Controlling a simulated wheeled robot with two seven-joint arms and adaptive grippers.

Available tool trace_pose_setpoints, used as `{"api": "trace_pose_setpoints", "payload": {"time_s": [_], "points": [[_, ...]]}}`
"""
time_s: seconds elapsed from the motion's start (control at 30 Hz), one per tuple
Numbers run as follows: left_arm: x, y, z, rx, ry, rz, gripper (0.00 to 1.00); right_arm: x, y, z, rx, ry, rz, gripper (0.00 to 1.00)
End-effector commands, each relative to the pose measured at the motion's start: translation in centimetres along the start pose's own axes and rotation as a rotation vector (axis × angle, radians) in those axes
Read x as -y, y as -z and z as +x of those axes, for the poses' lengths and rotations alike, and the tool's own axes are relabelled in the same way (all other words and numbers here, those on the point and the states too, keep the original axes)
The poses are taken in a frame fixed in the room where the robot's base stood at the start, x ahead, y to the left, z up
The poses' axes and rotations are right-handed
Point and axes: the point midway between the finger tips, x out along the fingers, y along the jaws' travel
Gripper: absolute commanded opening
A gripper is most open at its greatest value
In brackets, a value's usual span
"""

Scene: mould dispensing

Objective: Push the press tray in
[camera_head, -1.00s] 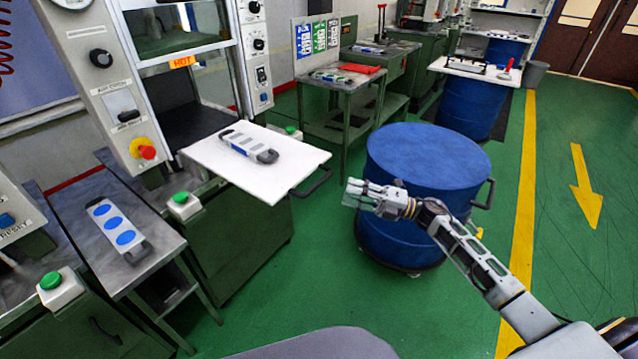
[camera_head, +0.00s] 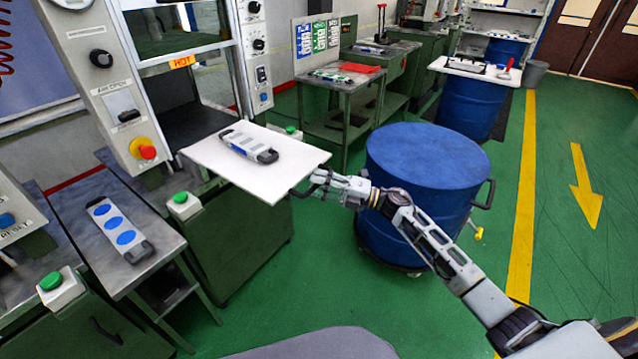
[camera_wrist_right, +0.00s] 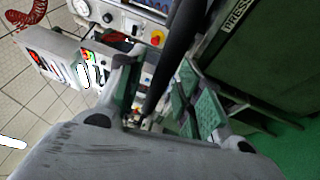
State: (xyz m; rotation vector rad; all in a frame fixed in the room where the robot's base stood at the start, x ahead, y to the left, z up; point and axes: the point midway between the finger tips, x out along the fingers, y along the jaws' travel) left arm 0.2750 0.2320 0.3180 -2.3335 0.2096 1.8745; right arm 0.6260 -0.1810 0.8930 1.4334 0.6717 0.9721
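The white press tray (camera_head: 232,175) sticks out from the press opening and carries one grey mould (camera_head: 249,147) with dark end handles. A dark handle (camera_head: 297,193) is on its outer edge. My right gripper (camera_head: 318,184) is at this handle. In the right wrist view my right gripper (camera_wrist_right: 160,105) has its green-padded fingers apart, with the dark handle bar (camera_wrist_right: 178,45) between them. A gap shows beside the bar; contact cannot be told. My left gripper is not in view.
The press (camera_head: 130,105) has knobs and a red stop button. A blue drum (camera_head: 425,150) stands right of the tray, close behind my right arm. A side table (camera_head: 150,240) at left holds a mould with blue discs (camera_head: 118,229). Green floor is open in front.

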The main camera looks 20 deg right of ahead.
Motion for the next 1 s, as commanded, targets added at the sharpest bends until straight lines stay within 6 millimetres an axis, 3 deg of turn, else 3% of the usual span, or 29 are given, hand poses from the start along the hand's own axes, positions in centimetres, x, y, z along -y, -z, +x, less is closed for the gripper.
{"api": "trace_pose_setpoints", "payload": {"time_s": [0.27,0.57,1.0], "points": [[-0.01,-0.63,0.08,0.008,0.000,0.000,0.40,-0.02,-0.01,0.09,0.000,0.000,0.000,0.35],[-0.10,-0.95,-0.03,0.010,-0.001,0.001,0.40,-0.02,-0.01,0.07,0.000,0.000,0.000,0.00],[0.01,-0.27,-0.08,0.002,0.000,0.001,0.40,0.06,-0.07,0.20,0.000,0.000,0.000,0.00]]}}
